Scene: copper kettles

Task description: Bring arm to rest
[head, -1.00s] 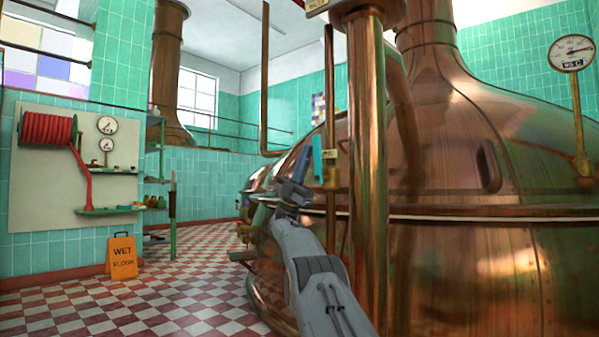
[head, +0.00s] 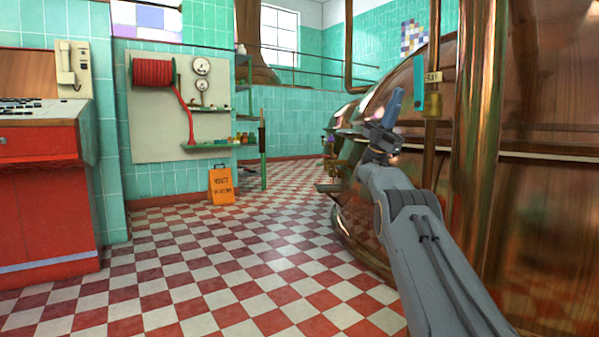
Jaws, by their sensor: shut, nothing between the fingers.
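My gripper (head: 393,108) is at the end of my grey arm, raised in the right half of the head view. Its fingers point up and are shut, with nothing between them. The arm reaches up from the lower right corner. Behind it is the large copper kettle (head: 385,185). A blue-green tag or lever (head: 419,85) and a brass fitting (head: 432,103) on a vertical copper pipe show just right of the gripper. I cannot tell the gap between the gripper and these.
A red console (head: 45,210) with a telephone (head: 72,65) stands at the left. An orange wet floor sign (head: 221,185) stands before the wall panel with the red hose reel (head: 153,73). A shelf (head: 243,115) stands beside it. The checkered floor (head: 225,270) in the middle is clear.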

